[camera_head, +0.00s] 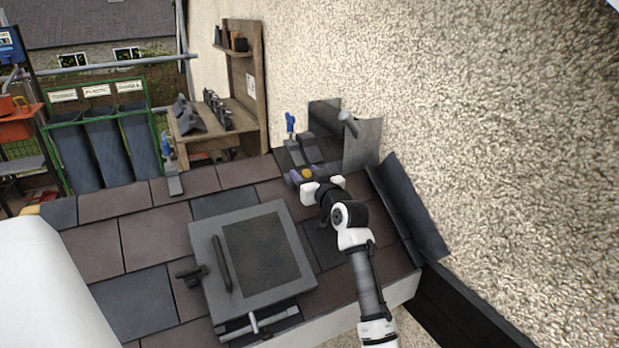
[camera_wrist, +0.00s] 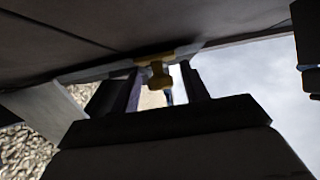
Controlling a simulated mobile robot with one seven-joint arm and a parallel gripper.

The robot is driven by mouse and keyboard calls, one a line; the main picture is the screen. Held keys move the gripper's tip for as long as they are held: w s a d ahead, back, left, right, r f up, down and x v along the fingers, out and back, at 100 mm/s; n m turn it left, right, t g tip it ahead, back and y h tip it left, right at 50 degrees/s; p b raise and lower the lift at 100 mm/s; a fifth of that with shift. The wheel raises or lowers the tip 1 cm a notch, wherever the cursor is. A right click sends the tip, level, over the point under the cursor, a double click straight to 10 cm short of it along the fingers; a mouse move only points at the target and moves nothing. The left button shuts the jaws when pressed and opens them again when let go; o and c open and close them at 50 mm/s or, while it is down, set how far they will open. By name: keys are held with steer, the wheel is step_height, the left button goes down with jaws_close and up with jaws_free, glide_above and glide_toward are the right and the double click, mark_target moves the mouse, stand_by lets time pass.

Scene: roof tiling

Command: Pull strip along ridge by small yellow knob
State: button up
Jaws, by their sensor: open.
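The small yellow knob (camera_head: 307,173) shows at the far end of my arm, near the roof's upper edge. In the wrist view the yellow knob (camera_wrist: 158,76) hangs from a thin grey edge under a dark surface. My gripper (camera_head: 305,176) is open, with its purple-edged fingers on either side of the knob. In the wrist view my gripper (camera_wrist: 162,88) has a finger left and right of the knob, with light showing between; contact cannot be told. The strip itself is hard to make out and is largely hidden by my gripper.
A framed roof window (camera_head: 208,270) lies on the slate tiles. Blue-handled trowels (camera_head: 291,125) and dark pieces lie beyond my gripper. Bent metal flashing (camera_head: 405,205) and a rough wall (camera_head: 480,150) bound the right side. A wooden bench (camera_head: 240,115) stands behind.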

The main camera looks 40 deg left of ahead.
steer(key=b+v, duration=0.4)
steer(key=v, duration=0.9)
steer(key=shift+d, duration=0.4)
steer(key=shift+s, duration=0.15)
